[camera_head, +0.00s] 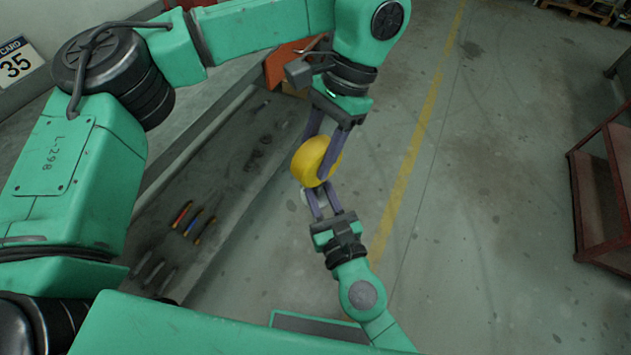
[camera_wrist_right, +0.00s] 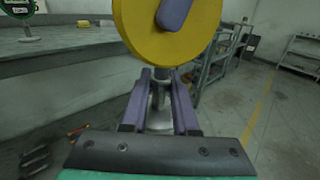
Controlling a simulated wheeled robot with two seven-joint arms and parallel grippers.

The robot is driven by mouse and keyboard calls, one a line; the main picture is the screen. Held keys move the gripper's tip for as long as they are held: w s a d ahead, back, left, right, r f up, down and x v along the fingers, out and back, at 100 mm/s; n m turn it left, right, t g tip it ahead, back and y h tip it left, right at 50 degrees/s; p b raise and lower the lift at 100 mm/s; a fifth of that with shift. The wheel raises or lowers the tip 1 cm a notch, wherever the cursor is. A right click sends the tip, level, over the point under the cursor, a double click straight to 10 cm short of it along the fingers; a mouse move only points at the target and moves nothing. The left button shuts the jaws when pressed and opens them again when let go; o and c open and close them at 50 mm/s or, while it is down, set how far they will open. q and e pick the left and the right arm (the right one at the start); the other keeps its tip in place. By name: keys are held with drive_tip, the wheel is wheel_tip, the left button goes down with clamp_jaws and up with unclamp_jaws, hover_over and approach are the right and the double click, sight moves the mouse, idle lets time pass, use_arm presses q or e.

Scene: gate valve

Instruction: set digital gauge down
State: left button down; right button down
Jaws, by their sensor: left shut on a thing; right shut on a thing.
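A yellow round body (camera_head: 307,160), most likely the digital gauge, is held in the air between my two grippers. It fills the top of the right wrist view (camera_wrist_right: 140,30); no display shows on it. My left gripper (camera_head: 317,155) comes from above with its fingers on either side of the yellow body, shut on it. One purple finger lies across its flat face in the wrist view. My right gripper (camera_head: 318,187) comes from below; in the wrist view its fingers (camera_wrist_right: 161,76) flank the gauge's grey metal stem (camera_wrist_right: 160,90). Exact finger contact is partly hidden.
A round dark instrument with a green rim (camera_wrist_right: 18,8) stands on the bench. A red rack (camera_head: 600,195) is at the right. The floor between is open.

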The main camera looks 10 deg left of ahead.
use_arm(q)
drive_tip(key=shift+w+d, duration=0.1)
drive_tip(key=shift+d, duration=0.05)
idle(0.6)
drive_tip(key=shift+c, duration=1.5)
unclamp_jaws()
